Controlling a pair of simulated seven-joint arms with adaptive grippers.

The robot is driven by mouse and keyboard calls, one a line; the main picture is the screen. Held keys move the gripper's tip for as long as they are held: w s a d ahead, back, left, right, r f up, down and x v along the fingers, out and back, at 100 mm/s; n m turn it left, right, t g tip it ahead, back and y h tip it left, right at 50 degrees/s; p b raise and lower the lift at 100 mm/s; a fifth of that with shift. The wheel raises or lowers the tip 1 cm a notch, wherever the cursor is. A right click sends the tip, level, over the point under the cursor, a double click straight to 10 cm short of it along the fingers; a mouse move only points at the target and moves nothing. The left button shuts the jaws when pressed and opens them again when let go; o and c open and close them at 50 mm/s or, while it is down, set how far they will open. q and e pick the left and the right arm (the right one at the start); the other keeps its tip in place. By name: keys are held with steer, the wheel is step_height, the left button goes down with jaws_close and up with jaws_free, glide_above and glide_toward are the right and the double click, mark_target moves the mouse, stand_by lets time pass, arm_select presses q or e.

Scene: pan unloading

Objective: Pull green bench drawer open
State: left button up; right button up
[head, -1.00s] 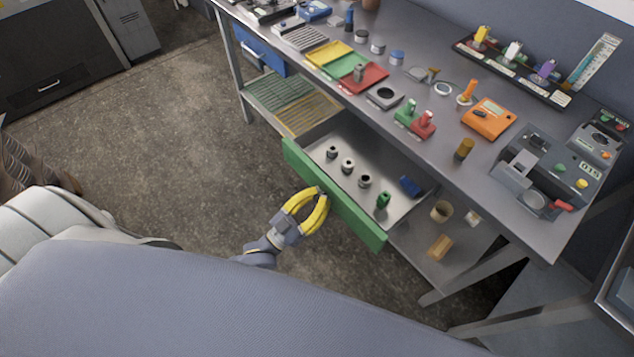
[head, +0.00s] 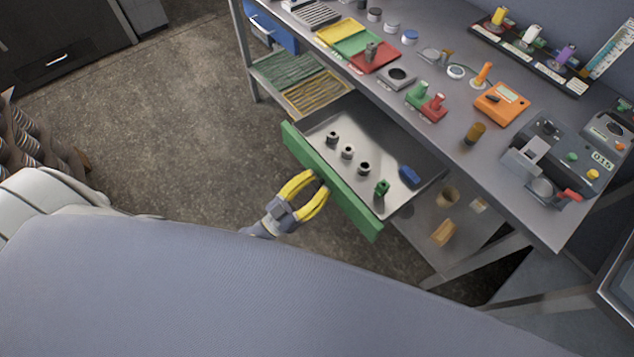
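The green drawer (head: 335,185) under the bench stands pulled out, with its metal tray interior in plain sight. Several small dark fittings, a green fitting (head: 381,187) and a blue block (head: 409,176) are in it. My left gripper (head: 321,180) has yellow fingers that bow outward and come together at the outer face of the green front, left of its middle. The handle between the fingertips is mostly hidden by them. My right gripper is not in view.
The grey bench top (head: 440,135) above holds coloured trays, an orange device (head: 500,104) and a grey machine (head: 560,160). A lower shelf (head: 470,225) carries a wooden block (head: 444,232) and a cup. The floor (head: 190,130) left of the drawer is clear.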

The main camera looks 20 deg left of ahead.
arm_select(q)
steer(key=o, duration=0.3)
steer(key=v, duration=1.2)
stand_by(0.4)
